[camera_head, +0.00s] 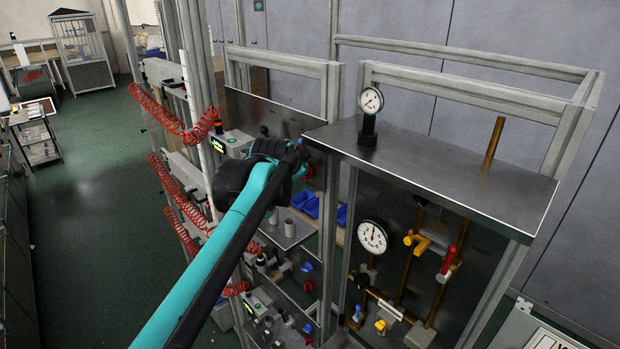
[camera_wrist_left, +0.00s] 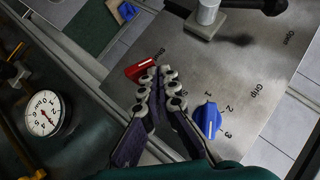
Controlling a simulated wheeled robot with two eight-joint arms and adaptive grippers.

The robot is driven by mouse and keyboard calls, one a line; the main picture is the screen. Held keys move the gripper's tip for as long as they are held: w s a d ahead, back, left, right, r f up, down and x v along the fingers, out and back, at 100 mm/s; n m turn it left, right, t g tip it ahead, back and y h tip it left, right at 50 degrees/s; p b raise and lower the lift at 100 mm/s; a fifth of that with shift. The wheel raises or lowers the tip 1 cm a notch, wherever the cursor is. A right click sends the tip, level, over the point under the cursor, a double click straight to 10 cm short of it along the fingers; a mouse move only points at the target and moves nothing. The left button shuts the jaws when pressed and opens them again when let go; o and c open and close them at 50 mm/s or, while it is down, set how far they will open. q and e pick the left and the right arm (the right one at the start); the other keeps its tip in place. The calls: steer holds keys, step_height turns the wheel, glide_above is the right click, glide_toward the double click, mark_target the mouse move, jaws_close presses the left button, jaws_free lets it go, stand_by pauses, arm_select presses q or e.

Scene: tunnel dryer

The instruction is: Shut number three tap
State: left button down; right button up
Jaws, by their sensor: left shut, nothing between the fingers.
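In the head view a rig panel carries several taps on brass pipes: a yellow-handled tap (camera_head: 417,241), a red-handled tap (camera_head: 447,260) to its right and a small yellow tap (camera_head: 380,325) lower down. I cannot read which one is number three. My left gripper (camera_head: 296,152) is up beside the panel's left edge, apart from these taps. In the left wrist view my left gripper (camera_wrist_left: 160,88) is shut and empty over a metal plate (camera_wrist_left: 262,75). A red knob (camera_wrist_left: 150,66) lies just beyond its fingertips, and a blue knob (camera_wrist_left: 208,120) marked 1, 2, 3 is beside them.
A gauge (camera_head: 373,237) is on the panel; another gauge (camera_head: 370,101) stands on the shelf (camera_head: 440,165) above it. An upright pipe (camera_head: 494,142) rises behind the shelf. Metal frame posts and red coiled hoses (camera_head: 160,113) are left of the panel.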

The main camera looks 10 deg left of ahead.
arm_select(q)
steer(key=shift+w+a+f, duration=0.15)
steer(key=shift+w+a, duration=0.35)
steer(key=shift+a, duration=0.15)
stand_by(0.7)
steer(key=shift+s, duration=0.1)
stand_by(1.1)
steer(key=v, duration=1.1)
steer(key=shift+s+r, duration=0.25)
steer(key=shift+s, duration=0.1)
